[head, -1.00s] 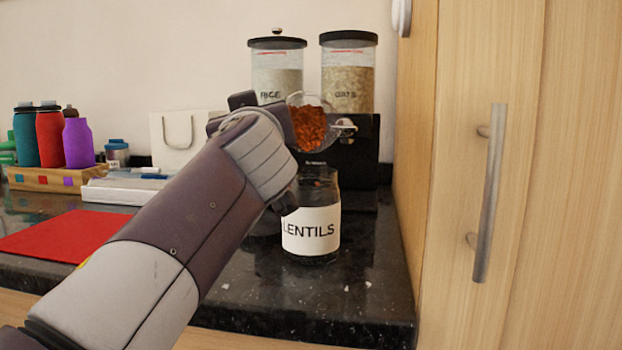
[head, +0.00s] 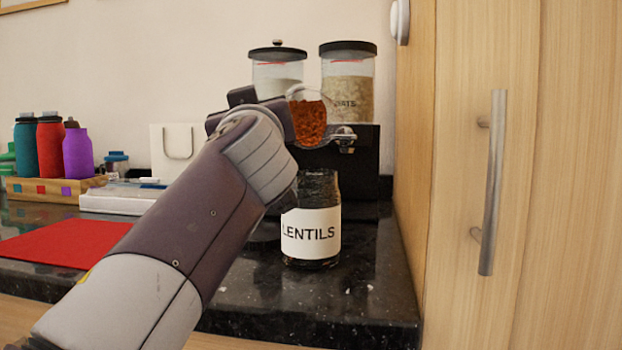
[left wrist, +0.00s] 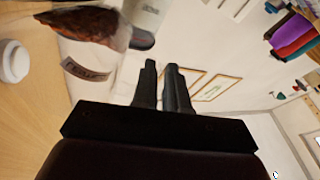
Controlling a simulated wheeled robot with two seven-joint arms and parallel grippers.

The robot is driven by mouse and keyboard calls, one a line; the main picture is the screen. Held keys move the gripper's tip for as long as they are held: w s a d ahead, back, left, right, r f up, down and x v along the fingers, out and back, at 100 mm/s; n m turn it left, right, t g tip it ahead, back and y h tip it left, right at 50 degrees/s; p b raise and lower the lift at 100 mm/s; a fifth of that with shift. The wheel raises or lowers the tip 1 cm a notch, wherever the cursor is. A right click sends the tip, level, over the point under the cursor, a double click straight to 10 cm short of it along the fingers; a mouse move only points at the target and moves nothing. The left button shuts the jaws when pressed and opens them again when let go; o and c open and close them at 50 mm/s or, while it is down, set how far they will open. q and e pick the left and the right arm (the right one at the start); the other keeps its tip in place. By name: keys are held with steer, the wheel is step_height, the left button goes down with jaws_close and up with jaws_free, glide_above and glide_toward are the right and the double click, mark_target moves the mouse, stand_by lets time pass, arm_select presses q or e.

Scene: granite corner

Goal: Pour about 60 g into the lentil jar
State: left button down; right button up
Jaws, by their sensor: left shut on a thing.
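The lentil jar (head: 311,228) stands upright on the dark granite counter in the head view, with a white label reading LENTILS. Its glass looks dark, and I cannot tell how much is inside. A clear container (head: 309,118) of orange-red lentils is above the jar's open mouth, apart from it. It also shows at the upper left of the left wrist view (left wrist: 92,22). My left gripper (left wrist: 160,66) is shut on this container; in the head view my own arm hides most of the grip. I see no falling stream. My right gripper is not in view.
A black dispenser stand (head: 362,152) with rice (head: 278,72) and oats (head: 347,88) canisters stands behind the jar. A wooden cabinet (head: 455,180) closes off the right. Bottles (head: 50,148), a white bag (head: 177,150) and a red mat (head: 62,238) are at left. The counter before the jar is clear.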

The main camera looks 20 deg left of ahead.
arm_select(q)
steer(key=shift+s+r+t+b, duration=0.1)
steer(key=shift+r+t+b, duration=0.2)
steer(key=shift+b, duration=0.3)
steer(key=shift+s+d+r+t+y+b, duration=0.1)
steer(key=shift+r+t+y+b, duration=0.15)
steer(key=shift+r+b, duration=0.25)
steer(key=shift+s+d+r+t+y+b, duration=0.15)
steer(key=shift+r+t+b, duration=0.1)
steer(key=shift+r, duration=0.4)
stand_by(1.3)
